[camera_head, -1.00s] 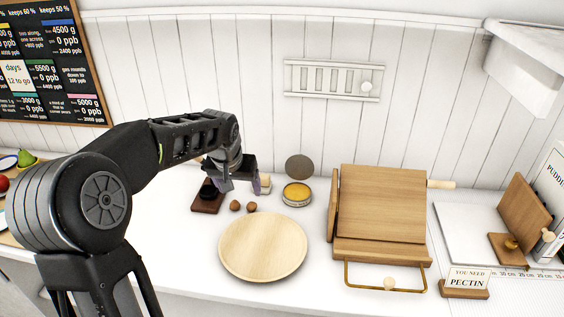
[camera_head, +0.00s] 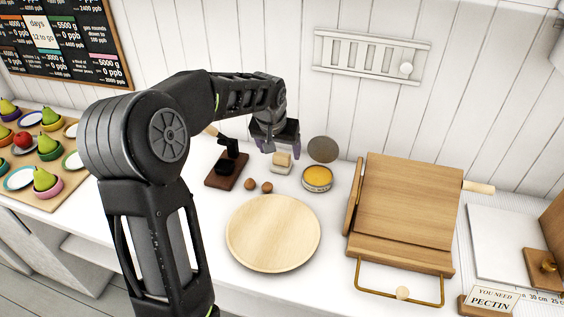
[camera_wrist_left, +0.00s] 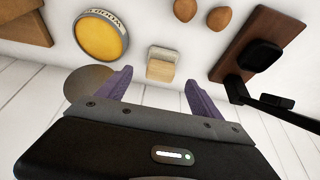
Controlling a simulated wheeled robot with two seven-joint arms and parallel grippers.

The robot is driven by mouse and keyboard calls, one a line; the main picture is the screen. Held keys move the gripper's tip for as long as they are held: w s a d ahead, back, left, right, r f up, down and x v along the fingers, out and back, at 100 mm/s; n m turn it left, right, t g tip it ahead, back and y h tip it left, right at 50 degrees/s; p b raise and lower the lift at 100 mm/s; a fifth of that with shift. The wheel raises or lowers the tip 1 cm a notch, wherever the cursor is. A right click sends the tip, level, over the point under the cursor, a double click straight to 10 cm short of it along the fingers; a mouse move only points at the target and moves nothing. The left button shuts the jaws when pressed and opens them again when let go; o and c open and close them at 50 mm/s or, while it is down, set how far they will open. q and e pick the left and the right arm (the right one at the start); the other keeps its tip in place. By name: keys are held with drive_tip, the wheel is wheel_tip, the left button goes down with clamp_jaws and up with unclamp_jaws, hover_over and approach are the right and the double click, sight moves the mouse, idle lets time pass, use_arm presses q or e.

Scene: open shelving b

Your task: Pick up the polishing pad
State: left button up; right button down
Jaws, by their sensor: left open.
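A small pale block with a beige and a whitish part, which looks like the polishing pad (camera_head: 281,163), lies on the white counter between the dark wooden stand and the round tin. It also shows in the left wrist view (camera_wrist_left: 161,66), just beyond my fingertips and roughly centred between them. My left gripper (camera_head: 281,149) is open and empty, with its purple fingers pointing down over the pad, apart from it as far as I can see. The fingers also show in the left wrist view (camera_wrist_left: 158,84). My right gripper is not in view.
A tin with yellow contents (camera_head: 317,178) and a grey disc (camera_head: 323,149) stand right of the pad. A dark wooden stand (camera_head: 222,181) is to the left. Two brown nuts (camera_head: 267,187) and a round wooden board (camera_head: 272,233) are in front. A wooden slanted board (camera_head: 405,205) stands farther right.

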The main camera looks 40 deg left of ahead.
sight(281, 155)
use_arm(q)
drive_tip(key=shift+f, duration=0.15)
drive_tip(key=x, duration=0.5)
drive_tip(key=shift+w+a+p, duration=0.2)
drive_tip(key=shift+w+p, duration=0.05)
drive_tip(key=shift+p, duration=0.15)
drive_tip(key=shift+c, duration=0.4)
drive_tip(key=c, duration=1.4)
